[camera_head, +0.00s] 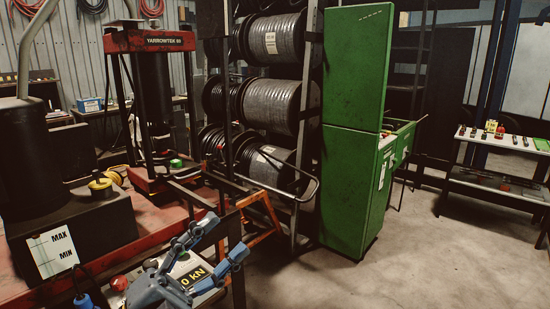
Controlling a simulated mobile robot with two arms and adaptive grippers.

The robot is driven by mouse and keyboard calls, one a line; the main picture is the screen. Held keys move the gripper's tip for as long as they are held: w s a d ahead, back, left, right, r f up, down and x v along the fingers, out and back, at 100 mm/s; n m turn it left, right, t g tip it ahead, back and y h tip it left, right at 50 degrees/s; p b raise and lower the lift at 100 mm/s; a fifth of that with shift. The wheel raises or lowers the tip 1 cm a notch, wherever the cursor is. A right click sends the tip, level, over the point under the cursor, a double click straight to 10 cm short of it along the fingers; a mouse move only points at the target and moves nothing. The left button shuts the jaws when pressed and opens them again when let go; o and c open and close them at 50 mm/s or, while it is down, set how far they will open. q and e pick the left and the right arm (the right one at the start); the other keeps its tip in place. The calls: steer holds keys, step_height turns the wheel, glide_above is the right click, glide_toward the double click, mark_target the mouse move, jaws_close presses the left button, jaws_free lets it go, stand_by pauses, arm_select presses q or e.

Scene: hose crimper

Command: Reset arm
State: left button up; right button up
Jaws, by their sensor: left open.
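My left gripper (226,236) is blue-grey and shows at the bottom, left of centre. Its two fingers are spread apart, with nothing held between them. It is in front of a panel with a yellow label (196,276) reading "0 kN", part of which it hides. The red hose crimper press (150,41), marked "YARROWTEK 80", stands behind it at the upper left. My right gripper is not in view.
A black tank (100,222) with a MAX/MIN gauge is at left. A rack holds large hose reels (272,106). A tall green cabinet (350,130) stands right of it. A bench (500,180) with small items is at far right. The floor between is clear.

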arm_select(q)
steer(key=w+a+f+n+t+y, duration=0.3)
steer(key=a+f+n+t+y, duration=0.15)
steer(key=n+y, duration=0.4)
steer(key=w+a+f+n+t+y, duration=0.25)
steer(key=a+f+n+y, duration=0.3)
steer(key=n+y, duration=0.35)
steer(key=s+a+f+n+g+y, duration=0.1)
steer(key=a+f+n+g, duration=0.15)
steer(key=f, duration=0.35)
steer(key=s+a+f+n+g+y, duration=0.1)
steer(key=a+f+n+g+y, duration=0.15)
steer(key=f, duration=0.25)
steer(key=s+d+f+n+g+h, duration=0.25)
steer(key=s+f+g, duration=1.05)
steer(key=s+f, duration=0.9)
step_height(320, 180, down, 25)
steer(key=s+g, duration=0.1)
steer(key=s, duration=0.1)
steer(key=s+a+f+g+y, duration=0.1)
steer(key=s+a+f, duration=0.2)
steer(key=s+f, duration=1.3)
steer(key=shift+s, duration=0.15)
